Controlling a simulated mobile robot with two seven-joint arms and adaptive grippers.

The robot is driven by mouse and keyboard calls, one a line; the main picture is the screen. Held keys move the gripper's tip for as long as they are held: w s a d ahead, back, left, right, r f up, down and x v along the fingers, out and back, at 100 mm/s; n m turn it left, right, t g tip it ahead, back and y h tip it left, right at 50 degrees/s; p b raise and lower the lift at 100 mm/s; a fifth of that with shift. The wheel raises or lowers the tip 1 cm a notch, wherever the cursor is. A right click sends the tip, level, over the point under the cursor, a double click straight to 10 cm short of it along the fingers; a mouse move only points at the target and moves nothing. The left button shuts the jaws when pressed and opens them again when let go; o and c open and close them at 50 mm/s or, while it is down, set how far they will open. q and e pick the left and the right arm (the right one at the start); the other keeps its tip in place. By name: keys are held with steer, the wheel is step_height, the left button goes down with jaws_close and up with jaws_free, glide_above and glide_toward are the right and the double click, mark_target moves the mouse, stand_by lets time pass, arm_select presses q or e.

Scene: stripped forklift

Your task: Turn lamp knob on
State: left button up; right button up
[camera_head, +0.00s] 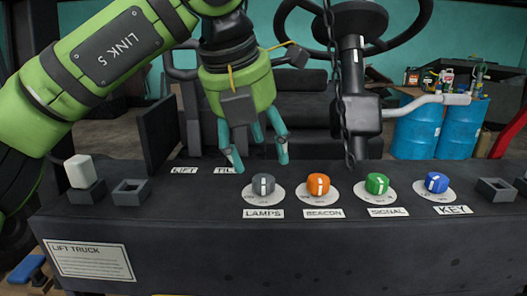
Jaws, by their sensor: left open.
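The lamp knob (263,184) is a dark grey dial on a round white plate, above a "LAMPS" label on the black dashboard. A pale pointer mark shows on its face; the small print on its plate is too small to read. My left gripper (259,160) is green and black with teal fingers pointing down. It is open and empty, just above the lamp knob in the picture, with its fingertips spread to either side. Whether the fingertips touch the knob cannot be told. My right gripper is not in view.
To the right stand an orange beacon knob (318,185), a green signal knob (377,184) and a blue key knob (437,183). A chain (341,95) hangs beside the steering column (355,110).

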mark_target(263, 178)
arm_select(q)
steer(key=shift+w+a+r, duration=0.1)
steer(key=shift+a, duration=0.15)
steer(key=f, duration=0.1)
steer(key=f+p, duration=0.1)
steer(key=f, duration=0.1)
steer(key=shift+w+d+f+p, duration=0.1)
steer(key=shift+d+p, duration=0.2)
steer(key=shift+p, duration=0.05)
steer(key=shift+w+p+x, duration=0.2)
steer(key=shift+p+x, duration=0.1)
steer(key=shift+x, duration=0.8)
steer(key=shift+w+f, duration=0.15)
steer(key=shift+f, duration=0.2)
steer(key=c, duration=1.1)
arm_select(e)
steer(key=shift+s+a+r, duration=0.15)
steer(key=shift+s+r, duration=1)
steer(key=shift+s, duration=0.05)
